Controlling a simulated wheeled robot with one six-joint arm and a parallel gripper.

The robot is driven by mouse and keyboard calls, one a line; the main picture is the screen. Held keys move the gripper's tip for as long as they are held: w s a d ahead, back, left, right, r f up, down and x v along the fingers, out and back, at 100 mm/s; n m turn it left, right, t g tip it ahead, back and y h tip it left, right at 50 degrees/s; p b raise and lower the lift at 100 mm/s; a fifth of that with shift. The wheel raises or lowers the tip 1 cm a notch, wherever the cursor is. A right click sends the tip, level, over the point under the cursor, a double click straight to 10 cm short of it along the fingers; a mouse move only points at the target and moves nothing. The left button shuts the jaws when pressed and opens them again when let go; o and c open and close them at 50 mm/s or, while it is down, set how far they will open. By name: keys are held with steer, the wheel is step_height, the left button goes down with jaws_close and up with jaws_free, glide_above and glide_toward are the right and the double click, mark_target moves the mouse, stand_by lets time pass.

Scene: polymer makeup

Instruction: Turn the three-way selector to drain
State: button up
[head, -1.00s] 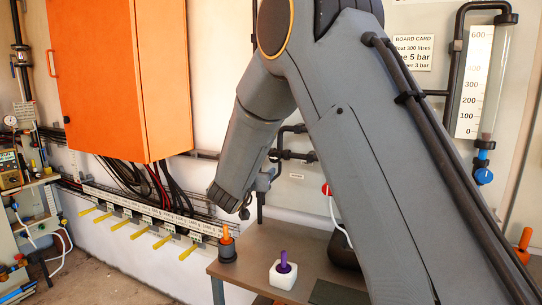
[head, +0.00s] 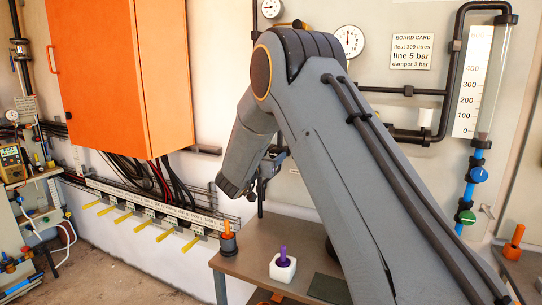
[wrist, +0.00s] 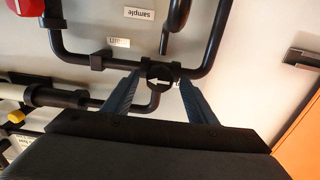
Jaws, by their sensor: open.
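The three-way selector (wrist: 160,77) is a round black knob with a white arrow on a dark pipe junction in the wrist view. The arrow points left in that view. My gripper (wrist: 158,84) is open, with one blue-grey finger on each side of the knob. I cannot tell whether the fingers touch it. An upside-down "sample" label (wrist: 139,13) is above the knob. A smaller label (wrist: 118,42) to the upper left is hard to read. In the head view my gripper (head: 264,186) is small and partly hidden by my arm, and the selector cannot be made out.
Dark pipes (wrist: 75,60) run close around the knob. An orange cabinet (head: 120,75) hangs at left in the head view. Below my gripper, a bench (head: 255,257) carries a white block with a purple peg (head: 283,266) and a dark cup with an orange-handled item (head: 228,242).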

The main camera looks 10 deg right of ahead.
steer(key=c, duration=1.1)
steer(key=shift+o, duration=0.2)
